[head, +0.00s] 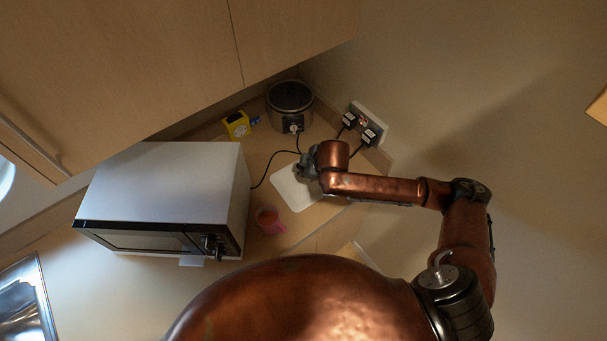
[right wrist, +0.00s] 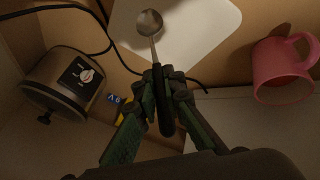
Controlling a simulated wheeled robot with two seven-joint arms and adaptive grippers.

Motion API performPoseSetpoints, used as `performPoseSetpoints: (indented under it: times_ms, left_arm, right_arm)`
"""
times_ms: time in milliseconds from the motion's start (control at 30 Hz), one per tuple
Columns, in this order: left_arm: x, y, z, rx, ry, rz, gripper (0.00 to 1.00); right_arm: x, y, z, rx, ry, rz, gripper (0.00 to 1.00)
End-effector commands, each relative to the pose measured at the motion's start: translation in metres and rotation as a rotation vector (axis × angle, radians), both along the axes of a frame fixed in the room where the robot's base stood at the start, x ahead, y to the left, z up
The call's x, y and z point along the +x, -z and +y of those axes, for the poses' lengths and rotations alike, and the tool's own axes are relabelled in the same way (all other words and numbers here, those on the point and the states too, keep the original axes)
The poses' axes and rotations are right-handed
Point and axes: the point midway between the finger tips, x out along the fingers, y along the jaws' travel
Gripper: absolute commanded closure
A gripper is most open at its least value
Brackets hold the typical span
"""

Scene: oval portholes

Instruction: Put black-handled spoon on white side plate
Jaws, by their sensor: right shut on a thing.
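My right gripper (head: 309,164) is above the counter, over the upper edge of a flat white plate (head: 292,194) with rounded corners. In the right wrist view, the right gripper (right wrist: 162,95) is shut on the black handle of the black-handled spoon (right wrist: 150,24). The spoon's metal bowl points away from the fingers and overlaps the white plate (right wrist: 202,30) in that view. I cannot tell whether the spoon touches the plate. The spoon cannot be made out in the head view. My left gripper is not in view.
A pink mug (head: 268,221) stands on the counter beside the plate. A white microwave (head: 165,185) is at the left. A round cooker (head: 290,97) and a yellow object (head: 237,125) are at the back. Wall sockets with plugs (head: 362,125) are near my right gripper.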

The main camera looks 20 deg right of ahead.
Motion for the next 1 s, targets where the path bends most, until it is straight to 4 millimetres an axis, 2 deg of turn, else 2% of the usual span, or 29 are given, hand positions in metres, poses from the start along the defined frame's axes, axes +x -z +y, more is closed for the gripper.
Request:
performPoseSetpoints:
  times_ms: [200, 567, 600, 833, 1000]
  left_arm:
    - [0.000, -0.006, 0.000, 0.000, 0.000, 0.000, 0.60]
    - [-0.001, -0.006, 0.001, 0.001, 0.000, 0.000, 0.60]
    - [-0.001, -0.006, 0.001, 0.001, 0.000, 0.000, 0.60]
    - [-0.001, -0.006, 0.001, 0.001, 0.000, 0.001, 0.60]
    - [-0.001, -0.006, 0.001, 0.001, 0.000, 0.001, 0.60]
  right_arm:
    - [-0.001, 0.029, 0.000, -0.001, 0.001, 0.002, 1.00]
    - [-0.001, 0.034, 0.000, -0.001, 0.000, 0.000, 1.00]
    - [0.000, 0.034, 0.000, -0.001, 0.000, 0.000, 0.90]
    - [0.000, 0.033, 0.000, -0.001, 0.000, 0.000, 0.74]
    - [0.000, 0.033, 0.000, -0.001, 0.000, 0.000, 0.74]
